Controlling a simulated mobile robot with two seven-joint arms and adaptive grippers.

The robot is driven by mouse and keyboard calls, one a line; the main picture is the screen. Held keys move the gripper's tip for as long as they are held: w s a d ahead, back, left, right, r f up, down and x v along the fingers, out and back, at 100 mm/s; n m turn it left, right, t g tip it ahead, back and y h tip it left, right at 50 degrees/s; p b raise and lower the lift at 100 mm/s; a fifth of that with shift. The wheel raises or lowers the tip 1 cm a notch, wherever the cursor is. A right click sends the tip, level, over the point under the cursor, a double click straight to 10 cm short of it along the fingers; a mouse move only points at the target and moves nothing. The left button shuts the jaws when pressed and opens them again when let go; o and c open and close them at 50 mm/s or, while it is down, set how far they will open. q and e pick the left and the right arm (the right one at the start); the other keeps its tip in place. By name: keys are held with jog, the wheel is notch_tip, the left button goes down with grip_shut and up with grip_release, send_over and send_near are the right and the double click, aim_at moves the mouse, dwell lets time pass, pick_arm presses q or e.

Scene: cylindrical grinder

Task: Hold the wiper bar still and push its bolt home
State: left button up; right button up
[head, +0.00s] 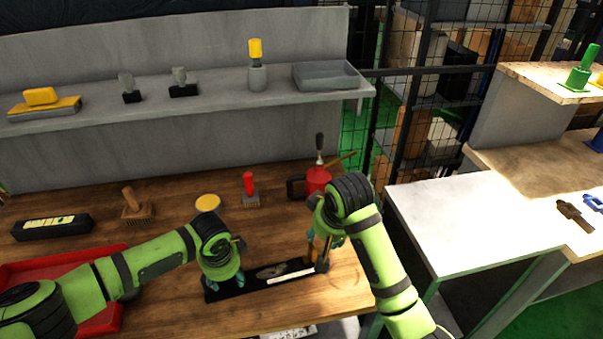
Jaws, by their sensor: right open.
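A long black bar (248,285), which looks like the wiper bar, lies on the wooden bench with a pale strip along its front right edge. My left gripper (228,282) points down at the bar's left end; its fingers are mostly hidden by its own body, so whether it grips the bar is unclear. My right gripper (323,240) is open above the bar's right end. A small dark upright part (323,262) stands at that end just below the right gripper; I cannot tell whether it is the bolt.
A red mug (318,179) with tools in it stands close behind the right gripper. A red-handled brush (250,187), a yellow lid (208,202) and a wooden brush (135,204) sit behind the bar. A red tray (105,320) is at the left front.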

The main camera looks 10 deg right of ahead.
pick_arm(q)
jog(key=shift+w+r, duration=0.1)
jog(key=shift+w, duration=0.15)
jog(key=shift+r, duration=0.1)
jog(key=shift+s+d+r, duration=0.1)
jog(key=shift+r, duration=0.2)
notch_tip(320, 180, up, 11)
jog(key=s, duration=0.2)
